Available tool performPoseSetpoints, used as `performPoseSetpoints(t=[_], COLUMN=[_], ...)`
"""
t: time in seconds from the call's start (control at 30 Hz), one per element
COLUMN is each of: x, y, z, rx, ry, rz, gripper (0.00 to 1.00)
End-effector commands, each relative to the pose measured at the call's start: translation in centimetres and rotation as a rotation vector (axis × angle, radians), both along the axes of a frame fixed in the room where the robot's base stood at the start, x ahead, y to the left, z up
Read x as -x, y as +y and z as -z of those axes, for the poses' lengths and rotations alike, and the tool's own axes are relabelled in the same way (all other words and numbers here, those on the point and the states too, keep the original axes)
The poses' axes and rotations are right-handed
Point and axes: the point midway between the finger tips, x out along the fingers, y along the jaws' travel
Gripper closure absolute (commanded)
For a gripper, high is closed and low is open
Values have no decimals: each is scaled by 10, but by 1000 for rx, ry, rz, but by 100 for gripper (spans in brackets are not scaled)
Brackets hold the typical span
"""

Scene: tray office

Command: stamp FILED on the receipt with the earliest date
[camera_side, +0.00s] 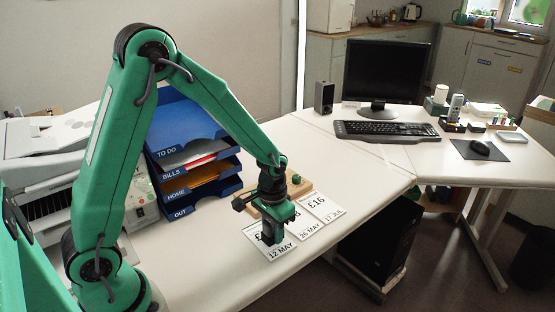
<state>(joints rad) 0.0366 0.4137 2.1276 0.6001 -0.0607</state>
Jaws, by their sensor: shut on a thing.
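Three white receipts lie in a slanting row on the white desk. The nearest receipt (284,255) reads 12 MAY, and its upper part is covered by my gripper. The middle receipt (312,229) appears to read 26 MAY and is partly hidden. The far receipt (325,207) reads £16 and 17 JUL. My gripper (271,236) points down over the 12 MAY receipt, shut on a stamp that I can hardly make out against the dark jaws. I cannot tell whether the stamp touches the paper. A wooden block (299,189) with a small knob sits just behind my gripper.
A blue letter tray stack (192,158) labelled TO DO, BILLS, HOME and OUT stands left of my gripper. A printer (45,150) is at the far left. The desk's front edge (345,236) is close to the receipts. A keyboard (387,131) and monitor (386,72) stand farther back.

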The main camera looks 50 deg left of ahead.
Motion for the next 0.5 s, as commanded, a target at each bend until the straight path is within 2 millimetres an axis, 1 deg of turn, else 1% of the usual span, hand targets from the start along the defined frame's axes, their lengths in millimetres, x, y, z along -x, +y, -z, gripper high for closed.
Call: performPoseSetpoints(t=[0.5], x=[0], y=[0], z=[4], rx=[0], ry=[0], rz=[0], gripper=[84])
